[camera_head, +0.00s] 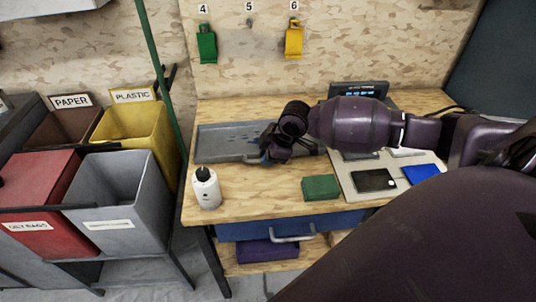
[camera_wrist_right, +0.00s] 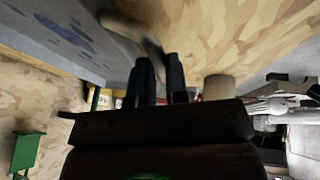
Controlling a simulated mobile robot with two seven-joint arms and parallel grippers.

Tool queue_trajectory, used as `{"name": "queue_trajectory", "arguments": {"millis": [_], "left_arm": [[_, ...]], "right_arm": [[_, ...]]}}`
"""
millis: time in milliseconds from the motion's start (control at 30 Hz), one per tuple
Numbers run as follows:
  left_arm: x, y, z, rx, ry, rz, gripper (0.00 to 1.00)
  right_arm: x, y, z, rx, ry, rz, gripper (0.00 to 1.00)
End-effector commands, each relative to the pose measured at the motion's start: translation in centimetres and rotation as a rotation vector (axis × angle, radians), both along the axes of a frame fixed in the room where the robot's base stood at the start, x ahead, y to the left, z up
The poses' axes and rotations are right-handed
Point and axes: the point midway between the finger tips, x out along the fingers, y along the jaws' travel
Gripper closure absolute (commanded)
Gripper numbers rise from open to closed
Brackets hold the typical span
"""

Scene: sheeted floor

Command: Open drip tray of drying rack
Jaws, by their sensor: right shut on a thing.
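The grey drip tray (camera_head: 222,138) lies on the wooden bench at the back left, with dark bluish spots on its floor. The drying rack itself cannot be made out apart from this tray. My right gripper (camera_head: 264,155) is at the tray's front right and is shut on its pale handle (camera_head: 249,158). In the right wrist view the dark fingers (camera_wrist_right: 160,65) meet the handle (camera_wrist_right: 140,33), and the spotted tray (camera_wrist_right: 40,45) shows at the upper left. The fingers hide part of the handle. My left gripper is not in view.
A white bottle (camera_head: 206,188) stands at the bench's front left. A green block (camera_head: 321,188) and a pale board (camera_head: 356,189) lie to the right. A blue drawer (camera_head: 255,230) sits below the bench top. Waste bins (camera_head: 120,190) stand at left.

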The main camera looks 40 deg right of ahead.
Motion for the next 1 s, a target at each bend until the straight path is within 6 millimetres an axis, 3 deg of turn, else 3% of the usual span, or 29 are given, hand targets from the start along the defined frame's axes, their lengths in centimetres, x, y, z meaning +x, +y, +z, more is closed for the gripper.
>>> {"name": "queue_trajectory", "arguments": {"millis": [33,200,567,1000], "left_arm": [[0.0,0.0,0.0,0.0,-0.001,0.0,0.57],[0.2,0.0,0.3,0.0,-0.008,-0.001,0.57],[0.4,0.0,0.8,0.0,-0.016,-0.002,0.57],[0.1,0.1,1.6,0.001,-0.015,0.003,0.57]], "right_arm": [[-0.1,-0.1,-0.2,-0.003,0.003,-0.001,0.82],[0.0,-0.1,-0.1,-0.002,0.002,-0.001,0.6],[-0.2,-0.3,0.6,-0.003,-0.001,-0.001,0.6],[-2.8,-2.0,7.4,-0.004,-0.002,0.0,0.6]]}}
